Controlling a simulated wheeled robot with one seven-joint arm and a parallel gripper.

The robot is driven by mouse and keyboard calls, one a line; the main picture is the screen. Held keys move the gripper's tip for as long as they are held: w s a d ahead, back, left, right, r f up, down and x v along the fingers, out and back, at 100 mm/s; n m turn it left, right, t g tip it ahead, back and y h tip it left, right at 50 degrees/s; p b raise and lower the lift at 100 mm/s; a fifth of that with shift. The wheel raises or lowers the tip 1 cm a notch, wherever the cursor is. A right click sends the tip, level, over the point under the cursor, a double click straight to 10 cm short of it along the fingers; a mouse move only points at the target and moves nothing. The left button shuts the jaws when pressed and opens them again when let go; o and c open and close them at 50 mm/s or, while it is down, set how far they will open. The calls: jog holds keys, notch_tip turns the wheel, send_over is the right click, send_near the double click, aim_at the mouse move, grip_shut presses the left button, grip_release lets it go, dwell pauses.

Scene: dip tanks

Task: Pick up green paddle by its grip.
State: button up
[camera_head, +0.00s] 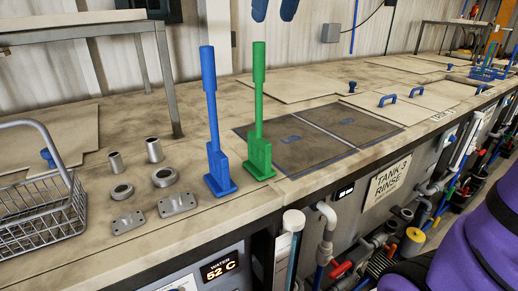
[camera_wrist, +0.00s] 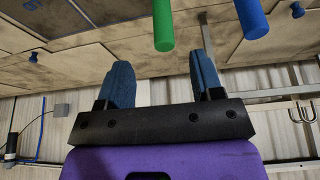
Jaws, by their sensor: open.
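The green paddle (camera_head: 259,110) stands upright on the bench, its grip pointing up and its green block and base at the bottom. The tip of its grip also shows at the top of the wrist view (camera_wrist: 163,25). A similar blue paddle (camera_head: 212,120) stands just left of it; its grip end shows in the wrist view (camera_wrist: 252,18). My gripper (camera_head: 274,12) has blue fingers and is at the top edge of the head view. In the wrist view my gripper (camera_wrist: 161,68) is open and empty, and the green grip lies beyond the fingertips, apart from them.
A wire basket (camera_head: 40,205) and several metal fittings (camera_head: 163,177) are on the bench at left. Dark tank lids (camera_head: 315,138) lie right of the paddles, above a "TANK 3 RINSE" sign (camera_head: 388,182). A metal rack (camera_head: 165,80) stands behind left.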

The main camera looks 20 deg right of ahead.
aim_at(257, 53)
jog(key=x, duration=0.3)
jog(key=w+x, duration=0.1)
jog(key=x, duration=0.7)
jog(key=shift+w+a+r, duration=0.3)
jog(key=shift+w+r, duration=0.05)
jog(key=shift+r, duration=0.05)
grip_shut()
